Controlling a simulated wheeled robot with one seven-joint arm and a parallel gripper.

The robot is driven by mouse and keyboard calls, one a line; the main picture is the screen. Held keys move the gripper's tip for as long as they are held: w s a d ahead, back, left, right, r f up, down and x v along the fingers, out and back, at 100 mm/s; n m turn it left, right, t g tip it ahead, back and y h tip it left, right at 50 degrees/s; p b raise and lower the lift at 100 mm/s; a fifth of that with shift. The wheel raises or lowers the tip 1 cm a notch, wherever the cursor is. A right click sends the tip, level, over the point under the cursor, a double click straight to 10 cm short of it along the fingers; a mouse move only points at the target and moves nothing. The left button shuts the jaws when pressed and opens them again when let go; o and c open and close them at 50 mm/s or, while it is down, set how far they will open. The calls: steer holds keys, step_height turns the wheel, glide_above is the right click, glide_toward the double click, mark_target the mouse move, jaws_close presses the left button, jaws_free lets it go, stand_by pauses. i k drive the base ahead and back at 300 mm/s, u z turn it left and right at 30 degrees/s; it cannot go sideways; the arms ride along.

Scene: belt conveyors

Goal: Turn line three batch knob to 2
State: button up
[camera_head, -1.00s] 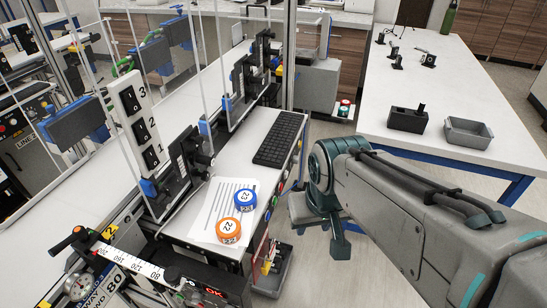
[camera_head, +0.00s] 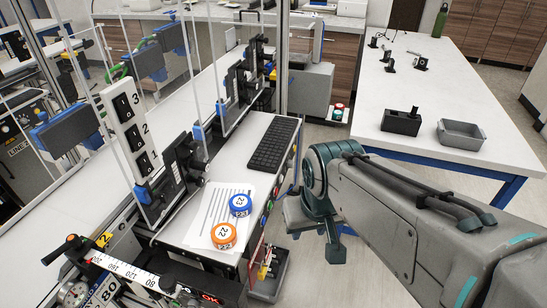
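I cannot pick out the line three batch knob or its setting. A row of small coloured controls (camera_head: 267,214) runs along the side of the near conveyor, seen edge-on and too small to read. A black panel with a LINE 2 label (camera_head: 17,148) stands at the far left. My arm enters from the lower right, and its grey and teal joint hangs beside the conveyor's right side. My gripper's fingers do not show.
A blue-rimmed puck (camera_head: 239,205) and an orange-rimmed puck (camera_head: 224,235) lie on a paper sheet (camera_head: 213,207) near a black keyboard (camera_head: 276,143). A white switch strip (camera_head: 128,130) stands upright on the left. A white table (camera_head: 455,90) holds a grey tray (camera_head: 461,134).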

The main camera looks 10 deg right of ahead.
mark_target(291, 163)
steer(key=u, duration=0.3)
steer(key=k, duration=0.25)
steer(key=z, duration=1.2)
steer(key=i, duration=1)
steer(key=u, duration=0.05)
